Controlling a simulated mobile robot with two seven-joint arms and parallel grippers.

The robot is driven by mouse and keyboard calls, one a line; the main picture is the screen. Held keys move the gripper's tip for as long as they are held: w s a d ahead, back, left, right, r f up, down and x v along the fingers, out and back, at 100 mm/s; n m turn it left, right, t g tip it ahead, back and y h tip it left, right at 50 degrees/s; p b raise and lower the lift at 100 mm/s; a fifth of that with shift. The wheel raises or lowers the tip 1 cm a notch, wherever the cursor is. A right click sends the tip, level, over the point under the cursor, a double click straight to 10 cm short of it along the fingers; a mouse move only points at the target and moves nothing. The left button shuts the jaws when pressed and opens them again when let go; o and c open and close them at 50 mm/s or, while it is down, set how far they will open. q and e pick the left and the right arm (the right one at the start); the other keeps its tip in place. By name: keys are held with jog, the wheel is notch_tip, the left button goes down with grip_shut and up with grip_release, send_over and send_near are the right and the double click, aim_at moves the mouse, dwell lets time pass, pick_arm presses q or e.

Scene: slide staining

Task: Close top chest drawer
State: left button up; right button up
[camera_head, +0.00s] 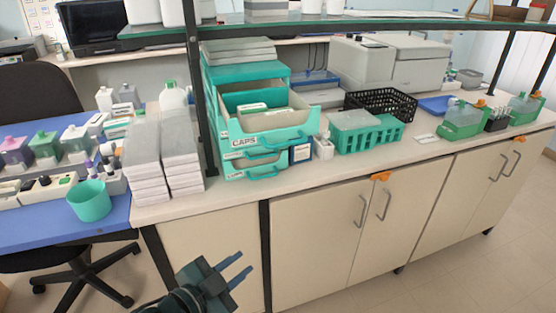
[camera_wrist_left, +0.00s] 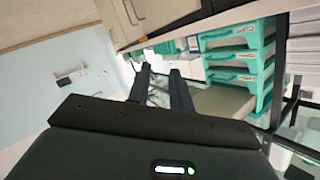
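The teal chest (camera_head: 218,76) stands on the bench, left of centre in the head view. Its top drawer (camera_head: 262,138), labelled CAPS, is pulled out toward the front, with boxes or cards inside. Lower drawers (camera_head: 262,172) sit beneath it. My left gripper (camera_head: 245,262) is in front of the bench cabinets, below and apart from the chest. Its two fingers are spread and empty. In the left wrist view the fingers (camera_wrist_left: 163,72) are also apart, and the chest (camera_wrist_left: 234,58) shows to their right, turned in the picture. My right gripper is not in view.
White stacks (camera_head: 181,160) stand left of the chest, beside a dark shelf post (camera_head: 203,100). A green basket (camera_head: 367,138) and a black crate (camera_head: 382,104) stand to its right. A glass shelf (camera_head: 330,22) runs above. The space before the cabinets is clear.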

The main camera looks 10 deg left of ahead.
pick_arm(q)
jog(key=w+r+m+h, duration=0.1)
jog(key=r+m, duration=0.1)
jog(key=r, duration=0.1)
jog(key=w+r+m+h+b, duration=0.1)
jog(key=r+m, duration=0.2)
jog(key=w+r+m+t+h+b, duration=0.1)
jog(key=r+m, duration=0.2)
jog(key=shift+r, duration=0.3)
jog(key=c, duration=0.3)
jog(key=r+m+h, duration=0.1)
jog(key=r+m, duration=0.1)
jog(key=m, duration=0.1)
jog(key=s+r+m+g+h+b, duration=0.1)
jog(key=r+m, duration=0.2)
jog(key=s+d+r+m+h+b, duration=0.1)
jog(key=r+m, duration=0.2)
jog(key=shift+r, duration=0.25)
grip_shut()
jog(key=w+d+r+p, duration=0.1)
jog(key=w+d+p, duration=0.3)
jog(key=w, duration=0.6)
jog(key=shift+w+d+r+g+h, duration=0.25)
jog(key=shift+d+g+h, duration=0.05)
jog(key=shift+d, duration=0.15)
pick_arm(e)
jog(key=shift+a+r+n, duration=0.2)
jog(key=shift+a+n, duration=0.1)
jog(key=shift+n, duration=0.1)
